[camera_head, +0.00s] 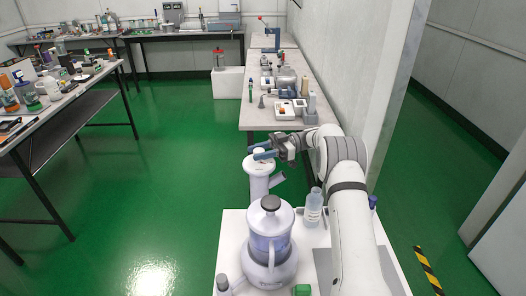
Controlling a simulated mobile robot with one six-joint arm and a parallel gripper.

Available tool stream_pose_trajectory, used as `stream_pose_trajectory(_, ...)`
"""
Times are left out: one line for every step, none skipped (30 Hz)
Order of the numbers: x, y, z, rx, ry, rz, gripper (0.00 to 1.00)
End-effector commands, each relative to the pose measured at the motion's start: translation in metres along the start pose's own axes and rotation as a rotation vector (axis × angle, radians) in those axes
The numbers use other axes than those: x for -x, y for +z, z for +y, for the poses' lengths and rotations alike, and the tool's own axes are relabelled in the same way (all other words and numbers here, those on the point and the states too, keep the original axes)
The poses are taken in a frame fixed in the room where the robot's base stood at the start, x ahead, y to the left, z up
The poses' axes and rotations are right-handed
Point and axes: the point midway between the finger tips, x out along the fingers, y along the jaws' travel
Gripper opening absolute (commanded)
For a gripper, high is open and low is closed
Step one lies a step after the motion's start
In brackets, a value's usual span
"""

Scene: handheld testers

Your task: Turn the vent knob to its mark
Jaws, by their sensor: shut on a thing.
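My gripper (264,151), with blue-grey fingers, reaches left from the wrist over the top of a white column (260,183). The column has a wide rounded head and a short grey side branch (278,180). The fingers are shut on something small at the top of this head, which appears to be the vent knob. The fingers cover most of it, so its turn angle cannot be read. No mark can be made out at this size.
A bench (262,113) with several testers is behind. Open green floor (170,190) lies to the left.

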Motion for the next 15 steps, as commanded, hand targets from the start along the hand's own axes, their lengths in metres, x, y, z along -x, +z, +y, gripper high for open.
stream_pose_trajectory(-0.0011,-0.0008,0.0005,0.002,-0.005,0.001,0.11)
stream_pose_trajectory(-0.0012,-0.0008,0.0004,0.002,-0.006,0.001,0.11)
stream_pose_trajectory(-0.0012,-0.0008,0.0004,0.002,-0.007,0.001,0.11)
stream_pose_trajectory(-0.0012,-0.0009,0.0004,0.002,-0.008,0.001,0.11)
stream_pose_trajectory(-0.0012,-0.0009,0.0004,0.002,-0.008,0.001,0.11)
stream_pose_trajectory(-0.0012,-0.0009,0.0004,0.002,-0.008,0.001,0.11)
stream_pose_trajectory(-0.0012,-0.0009,0.0004,0.002,-0.008,0.001,0.11)
stream_pose_trajectory(-0.0012,-0.0008,0.0004,0.002,-0.007,0.001,0.11)
stream_pose_trajectory(-0.0012,-0.0009,0.0004,0.002,-0.007,0.001,0.11)
stream_pose_trajectory(-0.0012,-0.0008,0.0004,0.002,-0.007,0.001,0.11)
stream_pose_trajectory(-0.0012,-0.0009,0.0005,0.002,-0.007,0.001,0.11)
stream_pose_trajectory(-0.0012,-0.0008,0.0005,0.002,-0.007,0.001,0.11)
stream_pose_trajectory(-0.0012,-0.0008,0.0005,0.002,-0.007,0.001,0.36)
stream_pose_trajectory(-0.0012,-0.0008,0.0005,0.002,-0.007,0.001,0.38)
stream_pose_trajectory(-0.0012,-0.0008,0.0004,0.002,-0.007,0.001,0.41)
